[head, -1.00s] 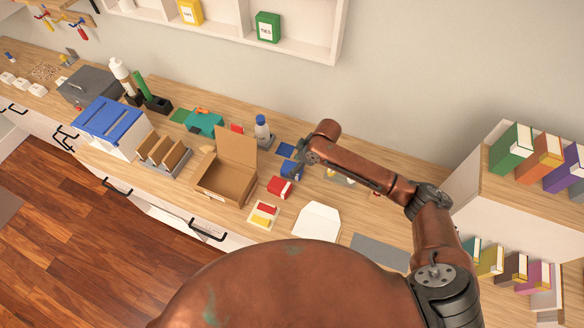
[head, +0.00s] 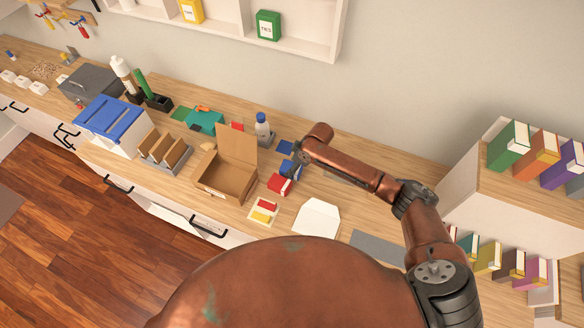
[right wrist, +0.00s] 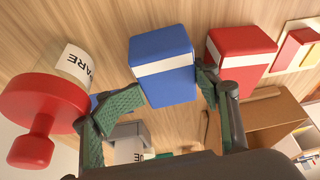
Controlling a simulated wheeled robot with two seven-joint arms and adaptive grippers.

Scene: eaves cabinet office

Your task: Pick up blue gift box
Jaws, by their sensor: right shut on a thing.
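The blue gift box (head: 289,170) with a white band is on or just above the wooden counter, partly hidden by my right gripper (head: 298,160) in the head view. In the right wrist view the blue gift box (right wrist: 162,65) sits between the two green-padded fingers of my right gripper (right wrist: 166,92), which is shut on it. I cannot tell whether the box is clear of the counter. My left gripper is not in view.
A red gift box (head: 279,185) stands close beside the blue one. An open cardboard box (head: 228,180) is to the left, and a bottle (head: 262,128) stands behind. A white envelope shape (head: 316,219) lies in front.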

